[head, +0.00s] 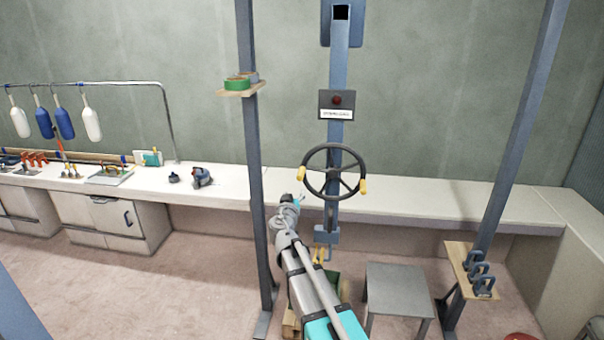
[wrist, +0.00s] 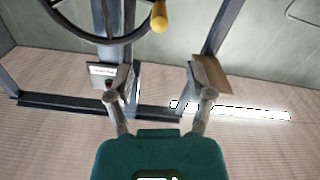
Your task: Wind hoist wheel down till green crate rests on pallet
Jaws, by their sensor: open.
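The hoist wheel (head: 334,172) is a dark spoked handwheel with yellow grips on a blue post in the head view. Part of its rim and a yellow grip (wrist: 159,18) show at the top of the wrist view. My gripper (head: 298,202) is just left of and below the wheel, apart from it. In the wrist view its two fingers (wrist: 160,98) are spread with nothing between them. A green piece that looks like the crate (head: 334,280) shows low behind my arm, under yellow hooks or slings. Wood (head: 289,323), perhaps the pallet, shows at its lower left. Whether they touch is hidden.
A grey stool (head: 400,290) stands right of my arm. Blue-grey frame posts rise at left (head: 254,150) and right (head: 513,140). A shelf with shackles (head: 472,270) is on the right post. A long white bench (head: 430,205) runs behind.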

